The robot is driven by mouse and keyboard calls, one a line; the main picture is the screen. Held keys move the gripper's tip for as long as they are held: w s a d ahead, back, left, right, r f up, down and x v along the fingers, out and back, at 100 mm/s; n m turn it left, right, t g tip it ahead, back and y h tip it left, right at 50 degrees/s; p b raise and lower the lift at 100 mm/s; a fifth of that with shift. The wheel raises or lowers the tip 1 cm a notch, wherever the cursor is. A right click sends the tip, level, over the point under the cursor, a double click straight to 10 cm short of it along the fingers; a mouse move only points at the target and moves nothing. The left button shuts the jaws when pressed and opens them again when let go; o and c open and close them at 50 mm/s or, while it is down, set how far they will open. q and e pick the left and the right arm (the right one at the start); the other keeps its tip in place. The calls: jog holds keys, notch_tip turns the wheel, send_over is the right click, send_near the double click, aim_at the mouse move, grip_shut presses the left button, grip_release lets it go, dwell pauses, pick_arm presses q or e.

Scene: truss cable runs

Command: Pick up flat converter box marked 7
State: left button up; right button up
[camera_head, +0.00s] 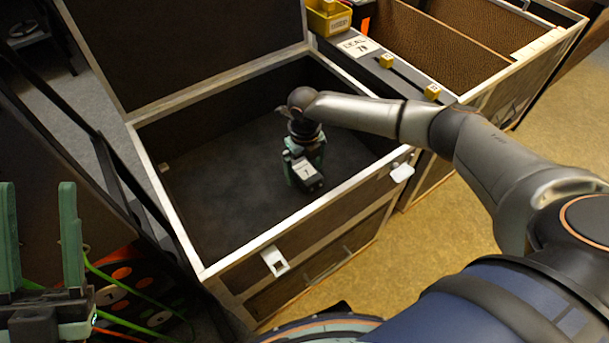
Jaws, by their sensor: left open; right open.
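The flat converter box marked 7 (307,174) is a small dark box with a white label, inside the open flight case (222,262). My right gripper (304,160) reaches down into the case directly over the box. Its green fingers are open and lie close on the sides of the box; I cannot tell whether they touch it. The gripper hides the back part of the box. My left gripper (40,238) is at the lower left, outside the case, with its two green fingers wide apart and nothing between them.
The case's raised lid (180,40) stands behind it. A second case (470,40) with brown partitions is at the upper right, beside a yellow bin (328,18). Green cables (140,290) lie near my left gripper. The case floor left of the box is clear.

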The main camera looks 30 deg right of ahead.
jog(key=shift+f, duration=0.55)
grip_shut()
dwell(0.5)
